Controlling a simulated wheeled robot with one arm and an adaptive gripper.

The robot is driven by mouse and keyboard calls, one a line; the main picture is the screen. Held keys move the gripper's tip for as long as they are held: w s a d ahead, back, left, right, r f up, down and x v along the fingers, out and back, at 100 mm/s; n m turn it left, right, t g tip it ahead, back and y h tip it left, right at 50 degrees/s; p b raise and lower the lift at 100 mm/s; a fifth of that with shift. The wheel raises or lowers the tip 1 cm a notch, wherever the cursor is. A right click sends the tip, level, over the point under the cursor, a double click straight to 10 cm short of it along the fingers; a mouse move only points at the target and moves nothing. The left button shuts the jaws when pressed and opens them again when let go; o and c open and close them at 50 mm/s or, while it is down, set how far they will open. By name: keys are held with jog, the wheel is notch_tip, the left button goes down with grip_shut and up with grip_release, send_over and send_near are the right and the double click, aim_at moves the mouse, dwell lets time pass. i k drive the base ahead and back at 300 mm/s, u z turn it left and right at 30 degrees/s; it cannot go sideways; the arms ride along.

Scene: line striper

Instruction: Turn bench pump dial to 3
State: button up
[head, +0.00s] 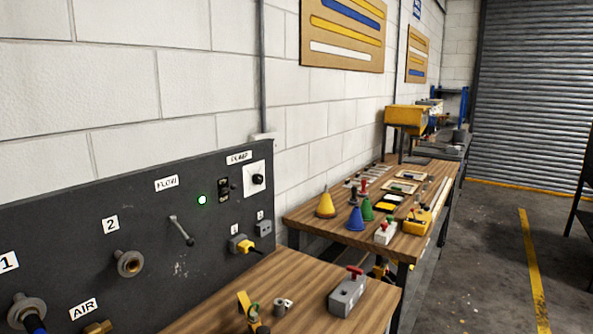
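The pump dial (258,179) is a small black knob on a white square plate (255,188) at the upper right of the dark wall panel. My gripper is not in view, and nothing touches the dial.
The panel also carries a lever (181,230), a green light (202,199) and a yellow plug (243,244). A wooden bench (300,277) with a grey box (347,292) stands in front. Another bench (405,245) holds cones and tools. Floor at right (495,270) is clear.

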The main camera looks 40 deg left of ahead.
aim_at(258, 179)
jog(key=i, duration=1.4)
jog(key=u, duration=3.2)
